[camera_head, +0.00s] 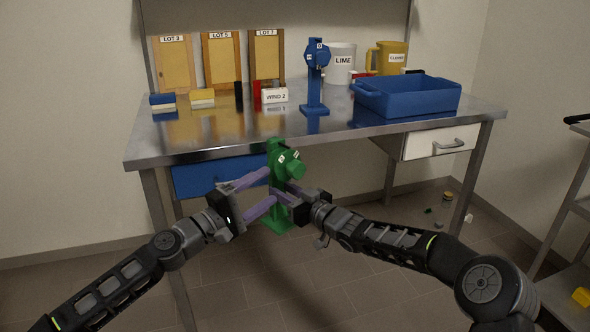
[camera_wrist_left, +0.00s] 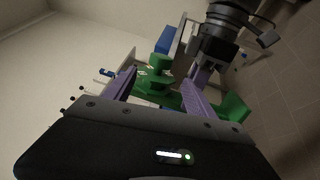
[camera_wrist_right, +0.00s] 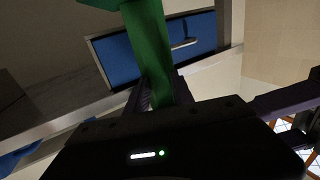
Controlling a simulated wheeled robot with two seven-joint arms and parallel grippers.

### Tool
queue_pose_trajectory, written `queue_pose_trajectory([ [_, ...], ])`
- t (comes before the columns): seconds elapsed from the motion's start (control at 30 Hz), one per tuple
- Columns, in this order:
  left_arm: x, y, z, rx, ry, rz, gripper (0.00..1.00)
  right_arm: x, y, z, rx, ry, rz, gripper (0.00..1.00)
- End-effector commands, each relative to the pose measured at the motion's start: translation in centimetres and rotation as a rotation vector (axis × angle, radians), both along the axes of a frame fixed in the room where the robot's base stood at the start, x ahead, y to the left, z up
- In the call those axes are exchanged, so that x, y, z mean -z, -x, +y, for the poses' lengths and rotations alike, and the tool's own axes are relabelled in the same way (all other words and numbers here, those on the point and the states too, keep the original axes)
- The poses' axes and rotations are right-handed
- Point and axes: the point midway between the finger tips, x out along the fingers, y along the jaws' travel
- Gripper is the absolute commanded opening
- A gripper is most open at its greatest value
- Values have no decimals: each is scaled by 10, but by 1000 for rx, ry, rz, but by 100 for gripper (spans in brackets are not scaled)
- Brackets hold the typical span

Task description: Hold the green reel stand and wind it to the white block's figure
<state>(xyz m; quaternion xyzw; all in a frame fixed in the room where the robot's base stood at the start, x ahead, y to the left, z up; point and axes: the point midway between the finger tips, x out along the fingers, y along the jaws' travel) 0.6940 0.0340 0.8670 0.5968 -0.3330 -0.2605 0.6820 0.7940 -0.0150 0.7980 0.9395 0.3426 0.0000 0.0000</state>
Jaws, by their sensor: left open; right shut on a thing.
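The green reel stand (camera_head: 279,213) is upright in the air before the table, its reel head at the top bearing small white marks. My right gripper (camera_head: 284,189) is shut on its post, which also shows in the right wrist view (camera_wrist_right: 146,45). My left gripper (camera_head: 271,187) is open, its purple fingers pointing at the stand from the left. In the left wrist view green parts of the stand (camera_wrist_left: 160,82) show between and beyond these fingers; whether they touch it I cannot tell. The white block (camera_head: 275,96) on the table reads "WIND 2".
A blue reel stand (camera_head: 315,84) stands on the metal table (camera_head: 225,138). A blue bin (camera_head: 408,98), a white LIME mug (camera_head: 340,62), a yellow jug (camera_head: 387,57), wooden LOT boards (camera_head: 221,60) and small blocks stand around it. The front table edge is close behind the held stand.

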Motion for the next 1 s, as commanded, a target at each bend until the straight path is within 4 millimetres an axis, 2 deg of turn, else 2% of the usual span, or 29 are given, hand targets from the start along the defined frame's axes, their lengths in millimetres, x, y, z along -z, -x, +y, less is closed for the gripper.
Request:
queue_pose_trajectory([
  [0.3, -9, -37, -46, 3, 1, 0, 64, -2, 0, 0, 0, -2, -2, 0],
  [0.5, -14, -58, -70, 2, 1, 0, 64, -2, 0, 0, 0, -2, -2, 0],
  [0.67, -15, -65, -78, 1, 1, 1, 64, -2, 0, 0, 0, -1, -3, 0],
  [0.93, -15, -66, -79, 0, 1, 1, 64, -2, 0, 0, 0, -2, -2, 0],
  [1.0, -15, -66, -79, 1, 1, 1, 60, -2, 0, 0, 0, -2, -2, 0],
])
